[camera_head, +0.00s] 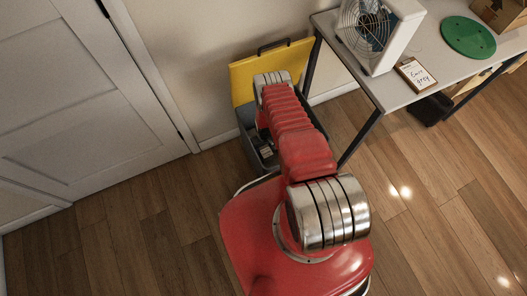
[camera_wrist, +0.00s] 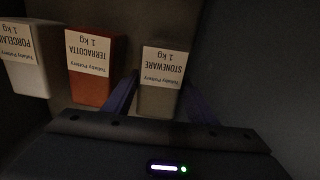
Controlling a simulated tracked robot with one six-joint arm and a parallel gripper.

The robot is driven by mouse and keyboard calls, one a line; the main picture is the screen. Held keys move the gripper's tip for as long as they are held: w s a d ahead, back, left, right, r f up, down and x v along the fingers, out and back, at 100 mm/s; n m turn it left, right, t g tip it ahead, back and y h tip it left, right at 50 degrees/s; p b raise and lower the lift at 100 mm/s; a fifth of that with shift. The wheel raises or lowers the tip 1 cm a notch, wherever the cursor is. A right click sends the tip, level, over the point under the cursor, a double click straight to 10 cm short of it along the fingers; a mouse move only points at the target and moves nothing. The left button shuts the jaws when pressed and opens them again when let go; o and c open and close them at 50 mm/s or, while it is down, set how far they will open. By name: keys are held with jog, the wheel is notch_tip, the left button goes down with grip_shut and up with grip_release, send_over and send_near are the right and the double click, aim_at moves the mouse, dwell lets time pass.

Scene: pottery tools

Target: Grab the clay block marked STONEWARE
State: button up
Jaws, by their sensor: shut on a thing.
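The grey-brown clay block labelled STONEWARE, 1 kg (camera_wrist: 160,98), is in the wrist view, its label upside down. My gripper (camera_wrist: 161,88) has one dark blue finger on each side of it and is shut on it. Farther left is a pale block with a partly cut-off label reading PORCELAI (camera_wrist: 26,75). In the head view my arm reaches down into a grey bin (camera_head: 246,138); my gripper is hidden there.
The bin's yellow lid (camera_head: 240,82) stands open against the wall. A table (camera_head: 395,92) to the right holds a fan (camera_head: 364,30), a clipboard (camera_head: 416,74) and a green disc (camera_head: 467,36). A door (camera_head: 85,95) is at left. The wooden floor in front is clear.

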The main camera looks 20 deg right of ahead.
aim_at(264, 148)
grip_shut()
jog(key=shift+w, duration=0.1)
jog(key=shift+r, duration=0.15)
jog(key=shift+r, duration=0.35)
notch_tip(264, 148, up, 17)
dwell(0.7)
jog(key=shift+r, duration=0.1)
dwell(0.5)
